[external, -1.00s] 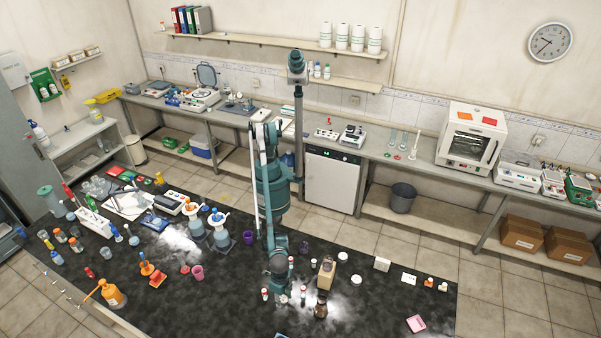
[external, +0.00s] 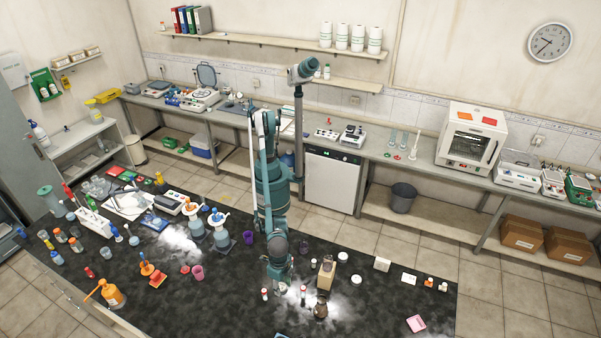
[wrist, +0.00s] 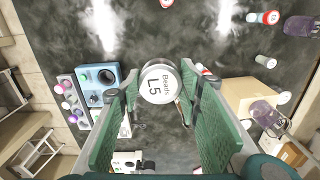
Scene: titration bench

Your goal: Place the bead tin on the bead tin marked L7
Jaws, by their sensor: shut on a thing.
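My gripper (wrist: 160,104) is shut on a round white tin (wrist: 157,83), whose lid reads "Beads L5". The tin sits between the two fingertips in the wrist view, with its lid facing the camera. In the external view my gripper end (external: 279,285) hangs over the dark bench near the front middle, and the arm hides the held tin there. Two low white round pieces (external: 342,256) (external: 356,280) stand on the bench to its right. Their labels are too small to read, so I cannot tell whether either is L7.
Red-capped vials (external: 303,290), a brown bottle (external: 320,308) and a tan box (external: 326,272) stand close to the right of my gripper. A blue device (wrist: 97,80) shows left in the wrist view.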

